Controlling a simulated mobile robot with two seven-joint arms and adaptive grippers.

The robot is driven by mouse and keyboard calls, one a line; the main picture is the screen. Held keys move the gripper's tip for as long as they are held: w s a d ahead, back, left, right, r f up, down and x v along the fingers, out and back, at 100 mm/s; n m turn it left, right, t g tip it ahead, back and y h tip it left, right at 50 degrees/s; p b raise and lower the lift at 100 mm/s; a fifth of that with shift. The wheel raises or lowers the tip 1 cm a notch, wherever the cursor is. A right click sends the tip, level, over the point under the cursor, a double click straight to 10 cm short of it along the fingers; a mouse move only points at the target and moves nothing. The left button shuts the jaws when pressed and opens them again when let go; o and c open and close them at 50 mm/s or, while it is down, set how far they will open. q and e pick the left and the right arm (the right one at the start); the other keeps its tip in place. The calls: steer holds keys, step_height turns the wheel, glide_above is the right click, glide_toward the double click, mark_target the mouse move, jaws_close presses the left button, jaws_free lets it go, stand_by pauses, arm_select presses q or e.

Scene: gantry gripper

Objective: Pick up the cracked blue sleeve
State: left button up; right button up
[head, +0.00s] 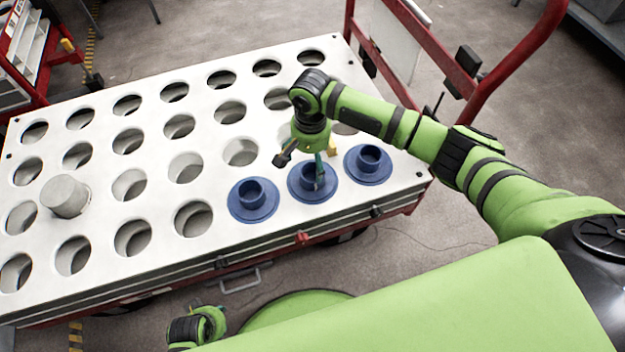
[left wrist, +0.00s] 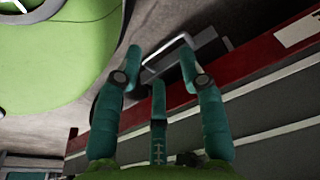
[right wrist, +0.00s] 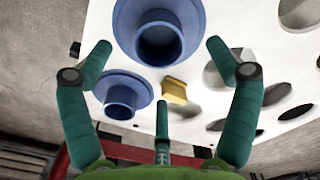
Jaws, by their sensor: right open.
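Three blue flanged sleeves stand in a row on the white perforated tabletop (head: 105,207): a left one (head: 253,213), a middle one (head: 300,192) and a right one (head: 369,175). I cannot make out a crack on any of them. My right gripper (head: 302,165) is open and empty above the middle sleeve, pointing down and partly hiding it. In the right wrist view, one large blue sleeve (right wrist: 143,18) lies beyond the spread fingers, and a smaller-looking one (right wrist: 119,100) is at left. My left gripper (left wrist: 160,62) is open and empty beside the table's edge.
A grey cylinder (head: 66,195) stands at the table's left side. A small yellow block (right wrist: 174,90) is near the sleeves. Most other holes are empty. A red rail frame (head: 520,60) rises behind my right arm, and a red cart (head: 38,60) stands at far left.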

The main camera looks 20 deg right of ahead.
mark_target(312, 172)
steer(key=shift+d+f+b, duration=0.15)
steer(key=shift+f+b, duration=0.45)
steer(key=shift+f, duration=0.75)
step_height(312, 172, down, 3)
steer(key=shift+d+f+b, duration=0.1)
steer(key=shift+b, duration=0.55)
steer(key=shift+f, duration=0.5)
arm_select(q)
step_height(312, 172, up, 6)
steer(key=w, duration=0.2)
steer(key=shift+w+r, duration=0.2)
steer(key=shift+w, duration=0.15)
steer(key=shift+d, duration=0.1)
arm_select(e)
steer(key=c, duration=1.8)
steer(key=o, duration=1.8)
